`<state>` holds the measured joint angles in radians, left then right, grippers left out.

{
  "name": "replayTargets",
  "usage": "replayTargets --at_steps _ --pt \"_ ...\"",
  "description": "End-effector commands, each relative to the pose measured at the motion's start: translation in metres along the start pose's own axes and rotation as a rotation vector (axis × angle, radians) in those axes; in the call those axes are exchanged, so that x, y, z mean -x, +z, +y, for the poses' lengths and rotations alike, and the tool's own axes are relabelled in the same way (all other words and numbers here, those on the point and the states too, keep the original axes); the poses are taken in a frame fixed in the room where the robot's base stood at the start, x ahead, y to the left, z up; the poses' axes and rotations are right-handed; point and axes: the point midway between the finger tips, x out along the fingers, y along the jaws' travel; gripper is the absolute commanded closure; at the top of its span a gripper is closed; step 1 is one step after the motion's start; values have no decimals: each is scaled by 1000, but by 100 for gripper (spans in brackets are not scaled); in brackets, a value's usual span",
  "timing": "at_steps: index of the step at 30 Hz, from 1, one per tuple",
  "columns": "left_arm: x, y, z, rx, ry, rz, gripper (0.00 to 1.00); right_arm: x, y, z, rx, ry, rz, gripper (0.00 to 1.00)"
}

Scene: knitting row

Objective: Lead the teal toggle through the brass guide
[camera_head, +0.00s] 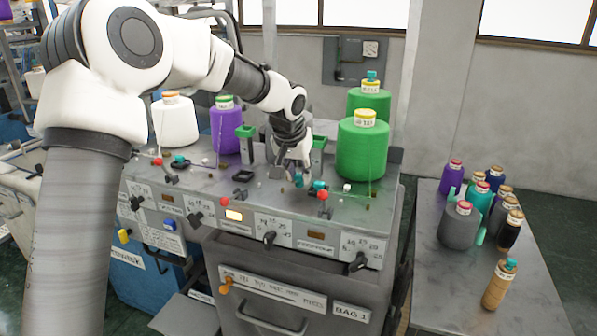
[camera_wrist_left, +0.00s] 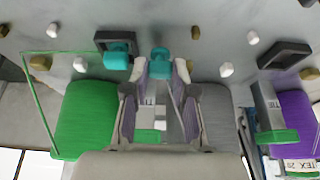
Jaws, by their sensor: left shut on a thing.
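My left gripper (camera_head: 297,174) reaches down over the grey machine top and is shut on a small teal toggle (camera_head: 299,181). In the left wrist view the teal toggle (camera_wrist_left: 160,62) sits between the fingertips. A second teal piece (camera_wrist_left: 117,54) sits at a black square holder (camera_wrist_left: 101,39) just beside it; it shows in the head view (camera_head: 319,185) right of the gripper. Several small brass-coloured pieces stand on the top, one near the toggle (camera_wrist_left: 195,32) and one farther left (camera_wrist_left: 40,63). I cannot tell which is the guide. The toggle is apart from both. My right gripper is out of view.
Green yarn cones (camera_head: 362,150), a purple cone (camera_head: 225,130) and a white cone (camera_head: 175,122) stand along the back. Red-topped knobs (camera_head: 323,196) and small white pegs (camera_head: 347,187) dot the top. A side table (camera_head: 530,290) with several spools stands at right.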

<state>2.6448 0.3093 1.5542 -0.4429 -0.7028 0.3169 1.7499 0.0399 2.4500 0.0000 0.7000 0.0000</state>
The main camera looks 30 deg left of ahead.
Motion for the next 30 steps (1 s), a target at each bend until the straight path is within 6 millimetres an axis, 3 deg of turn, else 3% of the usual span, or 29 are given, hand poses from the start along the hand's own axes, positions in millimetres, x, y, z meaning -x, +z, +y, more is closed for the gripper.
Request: replayTargets --at_steps 2,30 --pt "-8 3 0 0 0 -1 85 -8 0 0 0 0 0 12" --pt "-4 2 -54 1 0 1 85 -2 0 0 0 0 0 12"
